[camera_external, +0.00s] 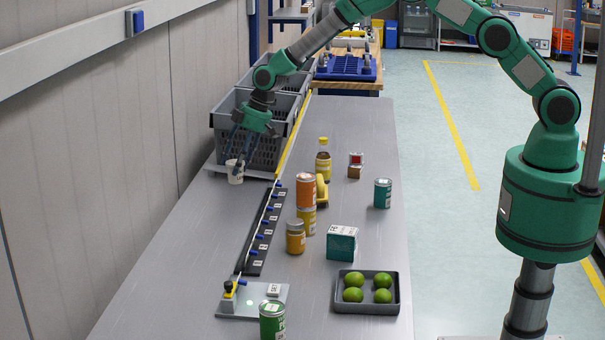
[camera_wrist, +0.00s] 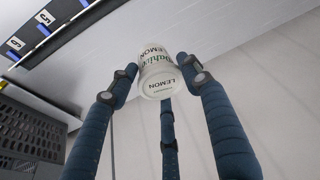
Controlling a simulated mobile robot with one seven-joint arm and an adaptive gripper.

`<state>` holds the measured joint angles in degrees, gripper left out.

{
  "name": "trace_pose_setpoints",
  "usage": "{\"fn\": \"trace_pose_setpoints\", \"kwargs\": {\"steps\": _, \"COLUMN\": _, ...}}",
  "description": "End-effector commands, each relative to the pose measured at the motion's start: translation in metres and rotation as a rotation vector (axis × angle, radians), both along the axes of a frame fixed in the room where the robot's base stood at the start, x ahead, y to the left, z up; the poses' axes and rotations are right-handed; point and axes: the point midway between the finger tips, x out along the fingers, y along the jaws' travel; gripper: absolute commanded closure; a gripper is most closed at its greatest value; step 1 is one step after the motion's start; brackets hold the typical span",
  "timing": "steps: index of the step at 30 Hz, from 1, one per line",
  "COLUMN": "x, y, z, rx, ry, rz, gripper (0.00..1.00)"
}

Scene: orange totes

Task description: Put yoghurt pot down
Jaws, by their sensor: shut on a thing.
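The white yoghurt pot (camera_external: 235,172) is at the left side of the grey table, near the wall and in front of the grey crates. In the wrist view the pot (camera_wrist: 158,72) shows dark lettering that reads LEMON. My gripper (camera_external: 238,158) is above the pot with its fingers reaching down around it. In the wrist view my gripper (camera_wrist: 160,85) has its dark blue fingers closed around the pot. I cannot tell whether the pot touches the table.
A grey crate (camera_external: 225,118) stands just behind the pot. A black strip with blue clips (camera_external: 262,230) lies to its right. A yellow bottle (camera_external: 323,160), orange can (camera_external: 306,188) and black tray of limes (camera_external: 366,308) stand farther right. The table's left front is clear.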

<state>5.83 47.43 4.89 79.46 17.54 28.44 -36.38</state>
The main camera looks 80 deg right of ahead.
Motion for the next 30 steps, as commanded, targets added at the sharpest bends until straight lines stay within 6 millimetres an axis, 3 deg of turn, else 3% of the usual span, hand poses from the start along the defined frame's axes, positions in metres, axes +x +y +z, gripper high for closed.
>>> {"fn": "trace_pose_setpoints", "kwargs": {"steps": 15, "x": -0.078, "y": -0.105, "z": 0.026, "rx": -0.004, "ry": 0.0, "rz": -0.096, "gripper": 0.82}}
{"fn": "trace_pose_setpoints", "kwargs": {"steps": 30, "x": -0.172, "y": -0.185, "z": 0.04, "rx": -0.008, "ry": 0.002, "rz": -0.185, "gripper": 0.82}}
